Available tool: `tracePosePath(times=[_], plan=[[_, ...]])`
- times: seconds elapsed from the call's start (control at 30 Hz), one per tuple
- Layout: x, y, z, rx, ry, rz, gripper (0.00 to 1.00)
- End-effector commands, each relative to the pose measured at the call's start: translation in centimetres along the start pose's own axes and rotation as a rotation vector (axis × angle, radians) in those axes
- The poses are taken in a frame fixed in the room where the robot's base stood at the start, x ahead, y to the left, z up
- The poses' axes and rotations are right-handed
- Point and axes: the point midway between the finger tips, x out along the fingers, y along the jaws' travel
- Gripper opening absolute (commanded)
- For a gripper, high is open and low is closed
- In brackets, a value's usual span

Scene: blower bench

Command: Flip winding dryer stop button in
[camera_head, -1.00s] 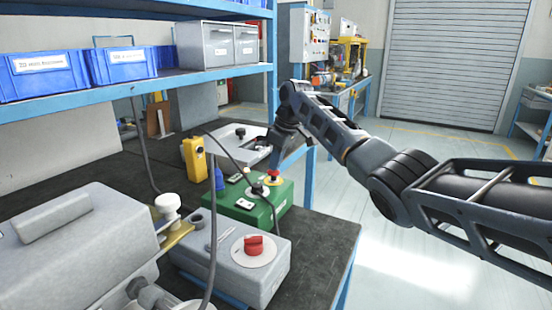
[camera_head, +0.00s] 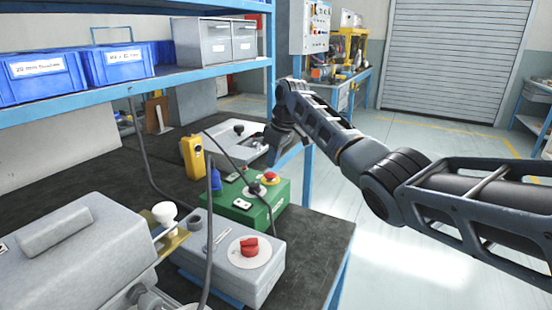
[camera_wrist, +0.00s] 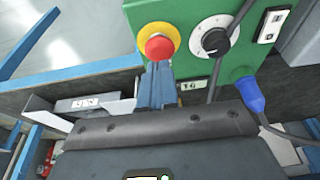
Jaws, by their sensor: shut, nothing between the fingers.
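The green box (camera_head: 262,212) stands on the dark bench. Its red stop button (camera_head: 270,176) sits in a yellow collar near the far right corner of the top. In the wrist view the red button (camera_wrist: 159,47) and yellow collar show fully at the upper middle. My gripper (camera_head: 272,158) is just beyond and above the button in the head view. In the wrist view my shut, empty fingers (camera_wrist: 156,72) end right at the button's lower edge; I cannot tell whether they touch it. Nor can I tell how far the button is pressed in.
Beside the button are a black dial (camera_wrist: 214,40), a small switch plate (camera_wrist: 271,24) and a blue plug (camera_wrist: 250,94) with cable. A grey box with a red knob (camera_head: 249,246) stands nearer. A yellow pendant (camera_head: 193,158) stands left. A shelf (camera_head: 150,86) overhangs the bench.

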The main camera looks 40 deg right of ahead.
Motion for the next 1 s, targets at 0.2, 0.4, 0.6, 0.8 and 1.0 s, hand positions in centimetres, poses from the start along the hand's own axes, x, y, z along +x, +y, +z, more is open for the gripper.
tracePosePath(times=[0.2, 0.4, 0.6, 0.8, 1.0], plan=[[-4.0, -0.5, -1.1, -0.002, 0.006, 0.003, 0.0], [-8.1, -0.5, -1.1, -0.002, 0.006, 0.003, 0.0], [-10.7, -0.5, -1.1, -0.002, 0.005, 0.002, 0.0], [-11.6, -0.5, -1.0, -0.002, 0.003, 0.002, 0.0], [-11.6, -0.5, -1.0, -0.002, 0.003, 0.002, 0.0]])
